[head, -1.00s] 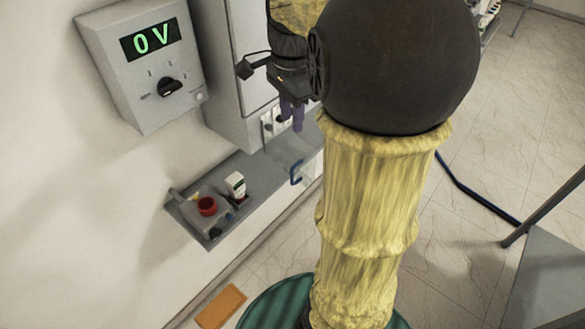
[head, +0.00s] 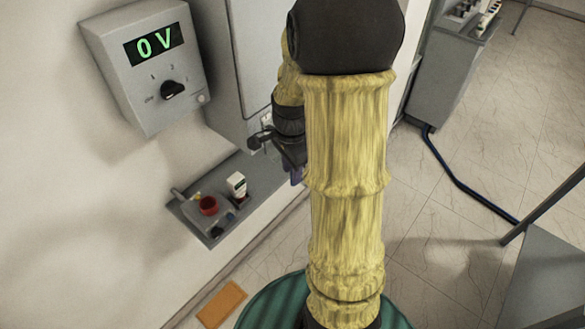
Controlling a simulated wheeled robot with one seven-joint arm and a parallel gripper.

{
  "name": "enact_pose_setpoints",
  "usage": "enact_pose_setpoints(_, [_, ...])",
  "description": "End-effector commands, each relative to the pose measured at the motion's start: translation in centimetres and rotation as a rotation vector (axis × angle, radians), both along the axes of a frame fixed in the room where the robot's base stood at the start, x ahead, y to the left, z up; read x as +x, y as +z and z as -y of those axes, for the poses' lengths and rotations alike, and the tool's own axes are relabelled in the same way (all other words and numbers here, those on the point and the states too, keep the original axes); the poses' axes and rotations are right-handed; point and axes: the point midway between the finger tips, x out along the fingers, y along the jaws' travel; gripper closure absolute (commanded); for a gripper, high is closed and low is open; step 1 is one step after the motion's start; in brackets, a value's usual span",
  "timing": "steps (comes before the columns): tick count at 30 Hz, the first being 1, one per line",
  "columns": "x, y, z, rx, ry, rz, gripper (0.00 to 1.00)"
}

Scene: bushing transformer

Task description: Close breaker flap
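My gripper (head: 296,175) is beside the tall grey cabinet (head: 228,75), above the right end of the wall shelf. Only a bit of its purple fingers shows, so I cannot tell whether it is open or shut. My yellow-covered arm covers the area to its right. The breaker flap is not visible now; my gripper and arm hide that spot. A pale sliver of the breaker panel (head: 266,120) shows beside the gripper, on the cabinet's lower part.
A grey shelf (head: 188,212) on the wall holds a red round object (head: 208,205) and a small white device (head: 236,186). A grey box (head: 150,60) with a black knob reads 0 V. An orange block (head: 221,304) lies on the floor.

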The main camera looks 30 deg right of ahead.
Motion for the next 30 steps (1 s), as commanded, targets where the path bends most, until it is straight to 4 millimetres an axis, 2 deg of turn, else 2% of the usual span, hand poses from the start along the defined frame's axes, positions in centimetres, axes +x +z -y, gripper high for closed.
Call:
enact_pose_setpoints(4, [-0.06,-0.94,0.12,0.000,-0.003,0.000,0.69])
enact_pose_setpoints(11, [-0.07,-1.03,0.19,0.000,-0.004,0.001,0.69])
enact_pose_setpoints(12, [-0.07,-1.03,0.20,0.000,-0.005,0.001,0.71])
enact_pose_setpoints(16, [-0.07,-1.01,0.19,0.000,-0.004,0.001,0.97])
enact_pose_setpoints(17, [-0.06,-1.01,0.18,0.000,-0.004,0.001,1.00])
enact_pose_setpoints(30, [0.15,-0.95,-0.03,-0.001,0.016,0.004,1.00])
